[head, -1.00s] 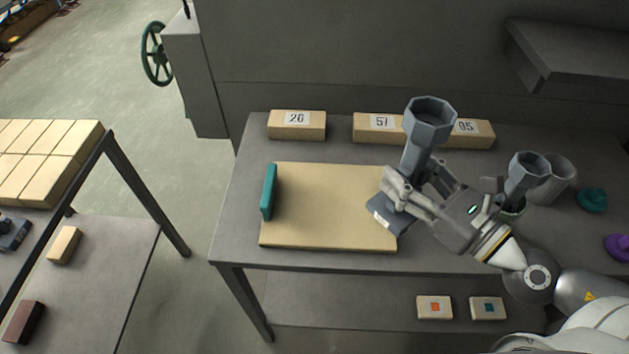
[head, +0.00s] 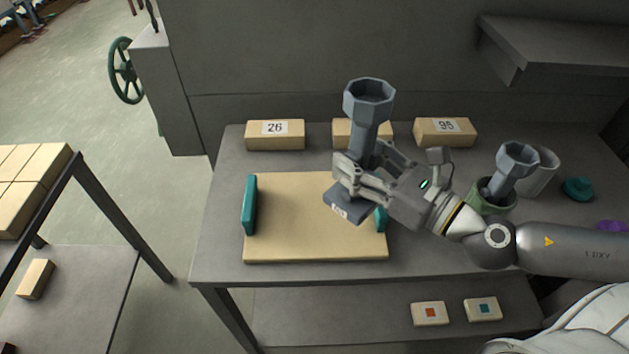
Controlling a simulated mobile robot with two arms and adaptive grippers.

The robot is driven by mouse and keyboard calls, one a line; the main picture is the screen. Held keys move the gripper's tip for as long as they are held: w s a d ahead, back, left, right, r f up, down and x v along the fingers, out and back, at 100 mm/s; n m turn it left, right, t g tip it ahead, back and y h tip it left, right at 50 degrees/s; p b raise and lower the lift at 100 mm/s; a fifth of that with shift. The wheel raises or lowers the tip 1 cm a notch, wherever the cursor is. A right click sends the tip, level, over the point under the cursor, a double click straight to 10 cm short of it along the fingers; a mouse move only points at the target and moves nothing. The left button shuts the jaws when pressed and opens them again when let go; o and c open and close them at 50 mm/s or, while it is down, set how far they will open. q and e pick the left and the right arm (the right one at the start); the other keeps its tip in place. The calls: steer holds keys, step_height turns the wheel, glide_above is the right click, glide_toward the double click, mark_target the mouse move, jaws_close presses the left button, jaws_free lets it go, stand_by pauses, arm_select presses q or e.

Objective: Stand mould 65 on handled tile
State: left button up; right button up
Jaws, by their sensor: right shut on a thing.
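My right gripper (head: 358,176) is shut on a grey mould (head: 367,103) with an octagonal cup on top, a narrow stem and a square base. The mould is upright with a slight tilt. Its base carries a small label, too small to read, and hangs over the right part of the handled tile (head: 290,215). Whether the base touches the tile I cannot tell. The tile is a flat tan slab with a teal handle (head: 249,205) on its left side. A second teal handle on its right side (head: 381,219) is partly hidden by the mould and gripper. My left gripper is not in view.
Blocks labelled 26 (head: 275,135) and 95 (head: 445,132) stand along the back; a block between them is partly hidden. Another grey mould (head: 511,172) leans in a green pot (head: 491,199) beside a grey cup (head: 541,172). The tile's left and middle are clear.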

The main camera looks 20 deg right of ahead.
steer(key=shift+w+p, duration=0.3)
steer(key=shift+w+a+f, duration=0.1)
steer(key=shift+w, duration=0.15)
steer(key=shift+w+a+f+p, duration=0.25)
steer(key=shift+w+a+p, duration=0.2)
steer(key=shift+w+a, duration=0.2)
steer(key=w+a+f, duration=0.3)
steer(key=w+f, duration=0.2)
steer(key=f, duration=0.5)
steer(key=shift+w+a+f+p, duration=0.15)
steer(key=shift+w+a+p, duration=0.15)
steer(key=shift+w, duration=0.1)
